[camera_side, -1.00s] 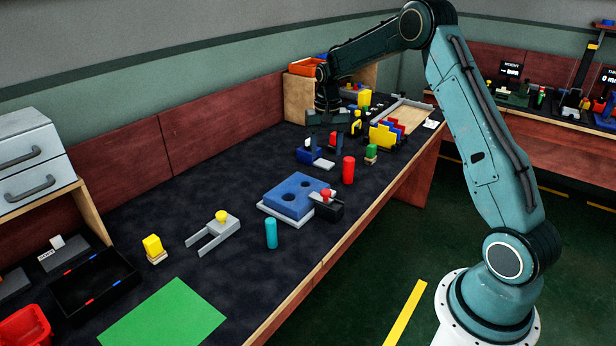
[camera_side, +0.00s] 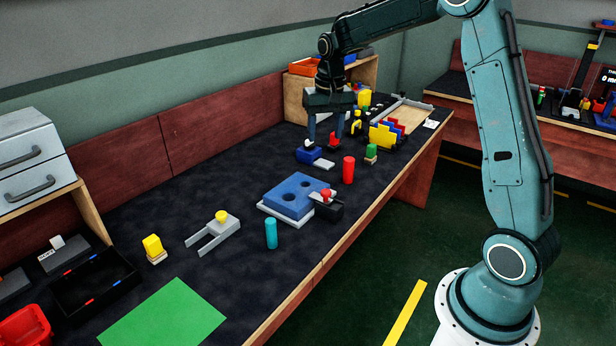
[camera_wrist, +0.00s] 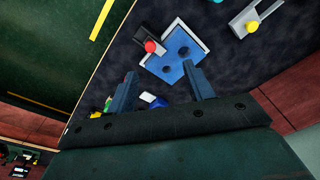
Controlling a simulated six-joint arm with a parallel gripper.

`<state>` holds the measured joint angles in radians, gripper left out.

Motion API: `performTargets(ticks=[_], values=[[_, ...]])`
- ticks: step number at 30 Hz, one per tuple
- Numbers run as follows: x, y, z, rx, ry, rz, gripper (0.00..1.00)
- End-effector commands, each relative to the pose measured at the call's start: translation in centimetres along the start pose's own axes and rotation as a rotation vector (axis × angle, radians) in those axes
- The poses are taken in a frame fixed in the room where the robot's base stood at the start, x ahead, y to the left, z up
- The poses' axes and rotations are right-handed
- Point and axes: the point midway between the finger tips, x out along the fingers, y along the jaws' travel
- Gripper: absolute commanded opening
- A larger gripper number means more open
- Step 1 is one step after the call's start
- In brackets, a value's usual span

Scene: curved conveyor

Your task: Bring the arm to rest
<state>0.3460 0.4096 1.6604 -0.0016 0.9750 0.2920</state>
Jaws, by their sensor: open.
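My gripper (camera_side: 324,140) hangs from my arm over the far part of the dark bench, its fingers pointing down and apart. In the wrist view its two fingers (camera_wrist: 160,92) are spread with nothing held between them. A dark blue block with a pale plate (camera_side: 312,156) lies on the bench close below the fingertips in the side view. Part of a blue and white item (camera_wrist: 153,100) shows between the fingers in the wrist view.
A blue block with round holes (camera_side: 295,195) lies mid-bench beside a red-knobbed black fixture (camera_side: 328,206). A red cylinder (camera_side: 348,170), a teal cylinder (camera_side: 271,234) and a colored rack (camera_side: 385,135) stand nearby. The bench has free room toward the back wall.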

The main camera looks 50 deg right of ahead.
Motion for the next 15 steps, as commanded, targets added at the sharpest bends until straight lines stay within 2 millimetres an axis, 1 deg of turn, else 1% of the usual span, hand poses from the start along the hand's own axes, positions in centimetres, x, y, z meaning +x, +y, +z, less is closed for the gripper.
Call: performTargets(ticks=[1,6,11,15], values=[[-1.3,-0.4,1.0,-0.023,0.016,-0.006,0.52],[-4.5,-1.1,4.3,-0.094,0.057,-0.023,0.52],[-7.1,-1.5,7.6,-0.16,0.096,-0.038,0.52],[-8.9,-1.6,10.6,-0.218,0.129,-0.052,0.52]])
